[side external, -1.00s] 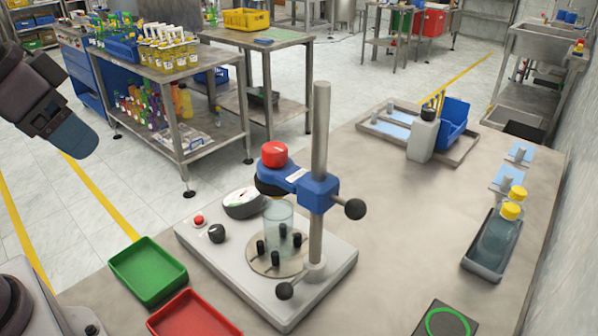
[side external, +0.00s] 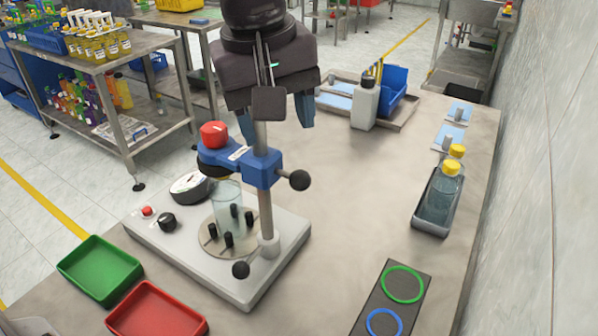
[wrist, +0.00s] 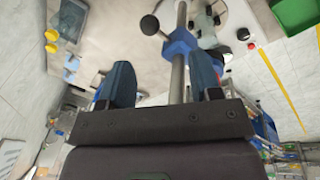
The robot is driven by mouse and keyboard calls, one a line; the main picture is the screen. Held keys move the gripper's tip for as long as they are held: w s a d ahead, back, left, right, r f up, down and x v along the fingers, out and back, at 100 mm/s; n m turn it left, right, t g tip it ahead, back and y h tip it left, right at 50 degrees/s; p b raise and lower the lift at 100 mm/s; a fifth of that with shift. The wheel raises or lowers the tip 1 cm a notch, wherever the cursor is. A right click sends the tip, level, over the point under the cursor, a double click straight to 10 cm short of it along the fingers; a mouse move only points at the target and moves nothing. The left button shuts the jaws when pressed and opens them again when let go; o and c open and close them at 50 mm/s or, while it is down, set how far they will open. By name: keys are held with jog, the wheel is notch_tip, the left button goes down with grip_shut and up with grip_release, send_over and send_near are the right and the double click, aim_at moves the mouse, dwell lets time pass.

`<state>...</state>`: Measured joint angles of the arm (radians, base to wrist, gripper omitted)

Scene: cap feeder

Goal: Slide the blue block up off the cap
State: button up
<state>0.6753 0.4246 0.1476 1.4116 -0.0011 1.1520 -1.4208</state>
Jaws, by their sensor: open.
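The blue block (side external: 263,168) sits on an upright metal column (side external: 265,210), with a black side knob (side external: 299,180) and an arm reaching left to a red-topped head (side external: 214,134). This head is above a clear cylinder (side external: 227,205) on a round plate with black pegs. A separate cap under the head cannot be made out. My gripper (side external: 275,125) is open, fingers down, above the block around the column's upper part. In the wrist view the column passes between the fingers (wrist: 162,62), nearer the right one, and the blue block (wrist: 181,42) lies beyond the tips, apparently untouched.
The stand's base (side external: 250,285) carries a dial (side external: 189,187) and knobs. Green (side external: 100,270) and red (side external: 157,312) trays lie to its left. The table between is clear.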

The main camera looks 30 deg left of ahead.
aim_at(299, 173)
jog(key=w+f+n, duration=0.1)
jog(key=f+n, duration=0.1)
jog(key=f, duration=0.1)
jog(key=w+f+n, duration=0.1)
jog(key=f+n, duration=0.1)
jog(key=f, duration=0.2)
jog(key=w+d+f+n, duration=0.1)
jog(key=f, duration=0.2)
jog(key=shift+w+f+n, duration=0.25)
jog(key=shift+n, duration=0.15)
